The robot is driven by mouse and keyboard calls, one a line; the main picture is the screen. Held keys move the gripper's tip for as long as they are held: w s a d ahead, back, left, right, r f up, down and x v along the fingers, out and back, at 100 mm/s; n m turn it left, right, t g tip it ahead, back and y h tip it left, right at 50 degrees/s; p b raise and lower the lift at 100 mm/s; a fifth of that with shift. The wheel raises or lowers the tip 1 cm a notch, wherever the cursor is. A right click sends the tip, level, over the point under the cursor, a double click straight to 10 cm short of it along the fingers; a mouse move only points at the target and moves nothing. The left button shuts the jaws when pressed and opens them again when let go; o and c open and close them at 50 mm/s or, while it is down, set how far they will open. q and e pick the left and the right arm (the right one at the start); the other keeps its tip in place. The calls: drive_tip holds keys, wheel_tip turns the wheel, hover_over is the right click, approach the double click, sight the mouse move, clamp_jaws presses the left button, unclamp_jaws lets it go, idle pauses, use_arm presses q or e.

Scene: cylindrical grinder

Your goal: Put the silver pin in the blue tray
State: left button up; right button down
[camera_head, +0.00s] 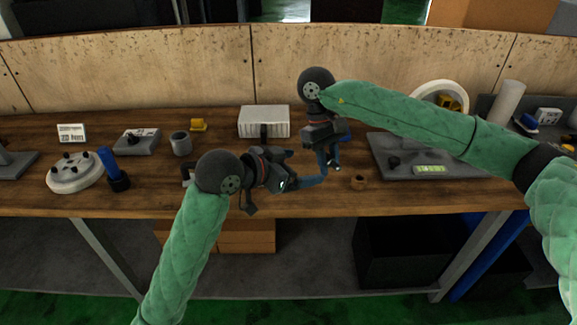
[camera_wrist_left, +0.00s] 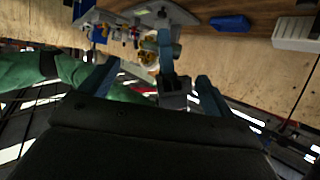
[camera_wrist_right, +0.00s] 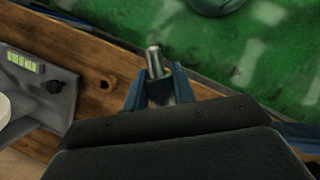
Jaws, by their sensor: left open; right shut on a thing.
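The silver pin (camera_wrist_right: 154,60) is held between the fingers of my right gripper (camera_wrist_right: 158,78), its rounded end sticking out past the fingertips. In the head view, my right gripper (camera_head: 332,163) hangs fingers-down above the middle of the bench. My left gripper (camera_head: 304,168) is open just left of it, fingers pointing right. In the left wrist view, the right gripper's fingers (camera_wrist_left: 166,55) show between or just beyond my left fingers; I cannot tell whether they touch. The blue tray (camera_wrist_left: 230,22) shows in the left wrist view; in the head view it is mostly hidden behind the right gripper.
A white ribbed box (camera_head: 263,122) stands behind the left gripper. A grey cup (camera_head: 181,143) and a blue-handled item (camera_head: 108,162) stand at left. Bare bench lies around the grippers.

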use_arm(q)
drive_tip(key=x, duration=0.9)
drive_tip(key=shift+f, duration=0.1)
drive_tip(key=c, duration=1)
drive_tip(key=shift+c, duration=0.4)
use_arm(e)
drive_tip(key=c, duration=1.1)
unclamp_jaws()
